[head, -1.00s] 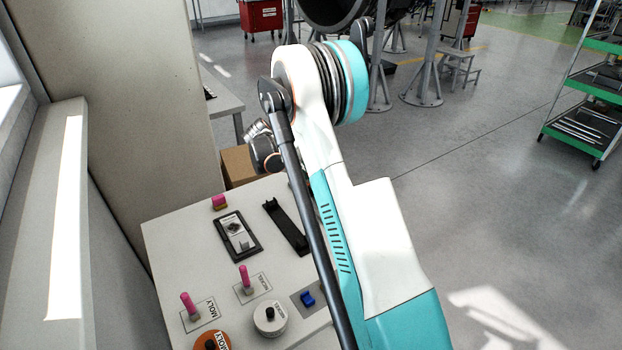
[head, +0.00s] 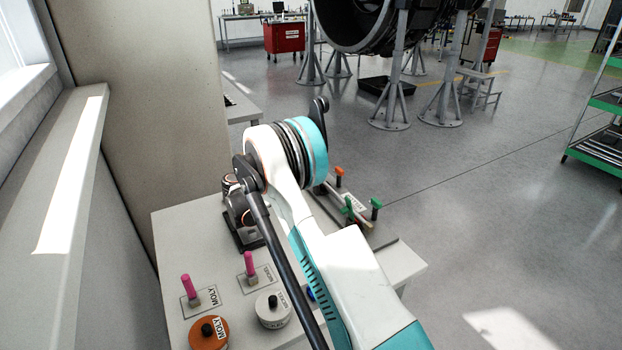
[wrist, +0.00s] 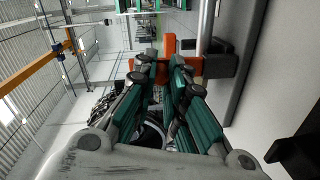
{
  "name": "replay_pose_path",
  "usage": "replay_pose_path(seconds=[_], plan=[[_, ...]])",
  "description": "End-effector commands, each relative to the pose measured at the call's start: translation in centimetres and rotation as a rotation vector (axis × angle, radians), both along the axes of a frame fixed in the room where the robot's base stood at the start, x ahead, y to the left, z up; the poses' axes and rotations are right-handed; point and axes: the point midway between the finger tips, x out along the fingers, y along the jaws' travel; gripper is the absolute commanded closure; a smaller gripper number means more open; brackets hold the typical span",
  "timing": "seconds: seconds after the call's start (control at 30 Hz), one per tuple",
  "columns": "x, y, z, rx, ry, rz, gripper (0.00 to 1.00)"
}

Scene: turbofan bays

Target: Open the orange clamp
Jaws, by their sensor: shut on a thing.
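In the wrist view the orange clamp (wrist: 216,66) is straight ahead of my gripper, with a block-like orange part between and just beyond the fingertips. My gripper (wrist: 162,62) has dark green fingers drawn in around that part and is shut on it. The exact contact is partly hidden by the fingers. In the head view my arm covers the middle of the bench, and I cannot make out the fingertips there.
The bench (head: 178,236) holds pink-topped pegs (head: 187,287), an orange MOLY can (head: 208,333) and a white can (head: 272,311). Right of my arm are an orange-topped peg (head: 339,176) and green-topped pegs (head: 376,206). A wall stands left; open floor lies right.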

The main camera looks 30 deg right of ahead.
Motion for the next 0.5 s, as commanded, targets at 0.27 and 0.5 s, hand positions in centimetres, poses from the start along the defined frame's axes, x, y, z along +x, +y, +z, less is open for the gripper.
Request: replay_pose_path(seconds=[0.27, 0.5], plan=[[0.06, 0.31, -0.30, -0.056, 0.003, 0.001, 1.00], [0.04, 0.32, -0.23, -0.063, 0.003, 0.002, 1.00]])
